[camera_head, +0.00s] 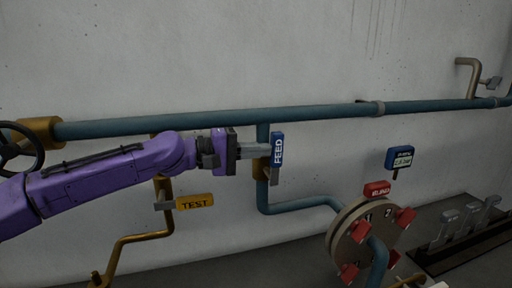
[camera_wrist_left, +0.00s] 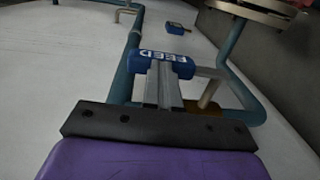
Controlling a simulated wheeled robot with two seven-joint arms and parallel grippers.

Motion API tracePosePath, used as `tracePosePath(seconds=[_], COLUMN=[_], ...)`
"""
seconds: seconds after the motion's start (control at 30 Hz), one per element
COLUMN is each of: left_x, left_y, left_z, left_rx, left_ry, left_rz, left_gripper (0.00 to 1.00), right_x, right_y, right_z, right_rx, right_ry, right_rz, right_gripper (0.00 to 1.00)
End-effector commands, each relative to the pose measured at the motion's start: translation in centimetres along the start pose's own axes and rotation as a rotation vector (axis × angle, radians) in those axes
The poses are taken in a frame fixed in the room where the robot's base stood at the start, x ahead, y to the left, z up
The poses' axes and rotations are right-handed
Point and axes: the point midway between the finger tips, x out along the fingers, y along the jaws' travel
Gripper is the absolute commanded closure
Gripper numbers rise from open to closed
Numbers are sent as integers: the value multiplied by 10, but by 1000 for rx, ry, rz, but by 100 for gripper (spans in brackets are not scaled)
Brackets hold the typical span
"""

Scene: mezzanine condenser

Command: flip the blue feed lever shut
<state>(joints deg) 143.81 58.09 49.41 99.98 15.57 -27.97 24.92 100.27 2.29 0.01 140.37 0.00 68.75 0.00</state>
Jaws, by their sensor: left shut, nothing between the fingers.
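The blue feed lever (camera_head: 278,149), lettered FEED, stands upright in the head view, on a brass valve (camera_head: 260,167) in the blue-green pipe. My left gripper (camera_head: 266,150) reaches it from the left. Its fingers are shut with nothing between them, and the tips are at the lever's left side. In the left wrist view the lever (camera_wrist_left: 162,64) lies across the fingertips (camera_wrist_left: 163,75). The tips look to be touching it or very close. My right gripper is in neither view.
A yellow TEST lever (camera_head: 194,202) sits below my left arm. A black handwheel (camera_head: 18,148) is at the far left. A round flange (camera_head: 345,236) with red tags is at lower right, below a blue gauge (camera_head: 399,158). Grey pedals (camera_head: 463,222) stand farther right.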

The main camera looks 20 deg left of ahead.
Motion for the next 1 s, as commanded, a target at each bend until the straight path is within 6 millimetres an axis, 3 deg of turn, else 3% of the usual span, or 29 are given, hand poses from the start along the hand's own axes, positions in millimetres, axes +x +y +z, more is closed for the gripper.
tracePosePath(seconds=[0.5,1.0], left_x=[22,66], left_y=[12,6], left_z=[3,7], left_rx=[0,1], left_ry=[-3,-3], left_rz=[-66,-66], left_gripper=[100,100], right_x=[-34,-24], right_y=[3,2], right_z=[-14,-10], right_rx=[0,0], right_ry=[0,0], right_rz=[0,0], right_gripper=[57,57])
